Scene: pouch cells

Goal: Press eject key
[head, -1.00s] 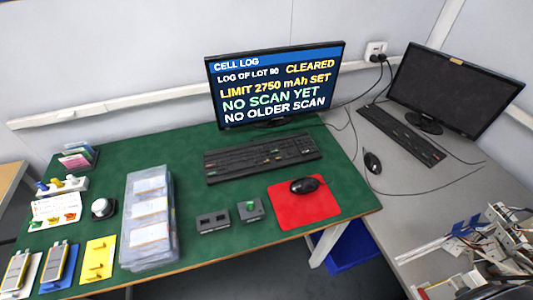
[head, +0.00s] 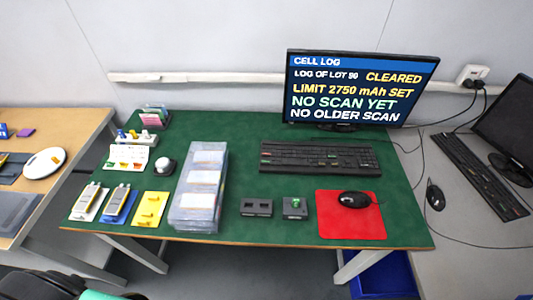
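No key in the head view carries a legible eject label. A small grey box with a green key (head: 295,203) on top stands on the green desk mat, left of the red mouse pad. Beside it is a grey box with two dark slots (head: 256,207). A white domed button (head: 165,164) on a dark base stands farther left. Two pouch cells lie at the desk's left front, one on a white plate (head: 90,201) and one on a blue plate (head: 119,203). The monitor (head: 360,88) reads CELL LOG, CLEARED, LIMIT 2750 mAh SET, NO SCAN YET, NO OLDER SCAN. Neither gripper is visible.
A tall stack of clear labelled trays (head: 200,190) stands mid-desk. A yellow plate (head: 150,210) lies left of it. A keyboard (head: 318,157), red pad (head: 350,222) and mouse (head: 354,200) are to the right. A wooden table (head: 62,122) is at far left.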

